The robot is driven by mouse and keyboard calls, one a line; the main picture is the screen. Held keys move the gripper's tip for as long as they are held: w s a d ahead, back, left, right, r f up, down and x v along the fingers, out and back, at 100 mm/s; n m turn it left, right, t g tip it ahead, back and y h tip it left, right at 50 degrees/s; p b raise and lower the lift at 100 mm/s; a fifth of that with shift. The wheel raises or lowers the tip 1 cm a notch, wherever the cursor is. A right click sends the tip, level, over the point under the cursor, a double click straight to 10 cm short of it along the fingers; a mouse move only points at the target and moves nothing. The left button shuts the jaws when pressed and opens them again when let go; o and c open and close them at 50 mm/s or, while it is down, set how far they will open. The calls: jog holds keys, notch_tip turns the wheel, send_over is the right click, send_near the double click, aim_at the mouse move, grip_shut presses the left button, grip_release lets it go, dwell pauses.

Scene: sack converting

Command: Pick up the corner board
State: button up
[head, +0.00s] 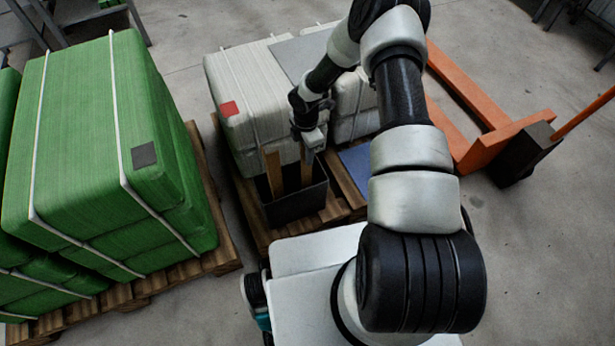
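Two tan upright boards, which look like corner boards, stand in a dark open-topped bin (296,207) in the head view. The left corner board (273,172) stands clear of my gripper. The right corner board (306,168) has its top directly below or at my gripper (312,143). My arm reaches over from the right, and the gripper points down. Its fingertips are small and partly hidden, so I cannot tell whether they are open or shut, or whether they touch the board. The boards' lower ends are hidden inside the bin.
The bin stands on a wooden pallet (257,222) against strapped white sack bales (250,95) with a red label. A grey sheet (300,55) lies on top. Strapped green bales (95,150) stand left, an orange pallet jack (490,145) right. A blue sheet (358,165) lies beside the bin.

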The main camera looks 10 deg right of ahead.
jog(key=shift+c, duration=0.3)
grip_shut()
dwell(1.1)
